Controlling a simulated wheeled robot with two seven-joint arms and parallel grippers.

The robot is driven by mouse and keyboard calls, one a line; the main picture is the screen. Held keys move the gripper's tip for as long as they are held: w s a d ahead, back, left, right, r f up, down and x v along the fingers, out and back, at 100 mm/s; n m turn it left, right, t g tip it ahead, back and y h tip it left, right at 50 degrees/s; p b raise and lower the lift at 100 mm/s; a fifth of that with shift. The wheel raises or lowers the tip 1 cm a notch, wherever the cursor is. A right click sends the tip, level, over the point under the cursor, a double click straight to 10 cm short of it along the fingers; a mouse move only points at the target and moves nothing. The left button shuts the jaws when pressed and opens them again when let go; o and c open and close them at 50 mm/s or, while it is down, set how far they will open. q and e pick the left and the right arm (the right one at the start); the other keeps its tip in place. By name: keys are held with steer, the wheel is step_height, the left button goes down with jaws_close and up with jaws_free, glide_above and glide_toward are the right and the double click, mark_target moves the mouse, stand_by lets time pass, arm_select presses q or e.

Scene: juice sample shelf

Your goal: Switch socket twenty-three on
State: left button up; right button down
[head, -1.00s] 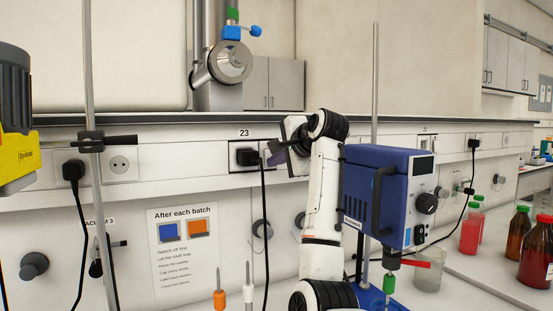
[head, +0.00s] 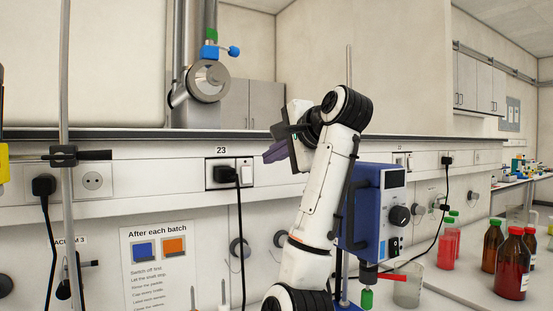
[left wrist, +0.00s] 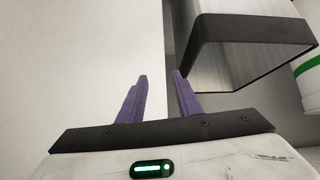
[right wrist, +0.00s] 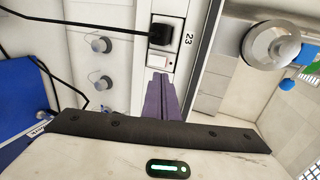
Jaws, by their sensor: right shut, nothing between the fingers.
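Socket twenty-three (head: 210,185) is set in the wall trunking under a "23" label (head: 221,150). A black plug (head: 224,174) sits in it, and a white rocker switch (head: 246,173) is to the plug's right. My right gripper (head: 268,155) is shut and empty, up and right of the switch and apart from it in the head view. In the right wrist view its purple fingers (right wrist: 161,82) point at the switch (right wrist: 158,66), whose on or off position I cannot tell. My left gripper (left wrist: 160,76) is open and empty in the left wrist view.
A blue device (head: 372,205) on a stand is beside my right arm. A metal rod (head: 65,120) stands at the left. Bottles (head: 512,262) and a beaker (head: 408,285) are on the bench at right. A black cable (head: 241,245) hangs below the socket.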

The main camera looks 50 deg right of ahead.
arm_select(q)
steer(key=shift+f, duration=0.1)
arm_select(e)
steer(key=shift+s+a+r, duration=0.2)
steer(key=shift+s+r, duration=0.05)
steer(key=shift+s, duration=0.35)
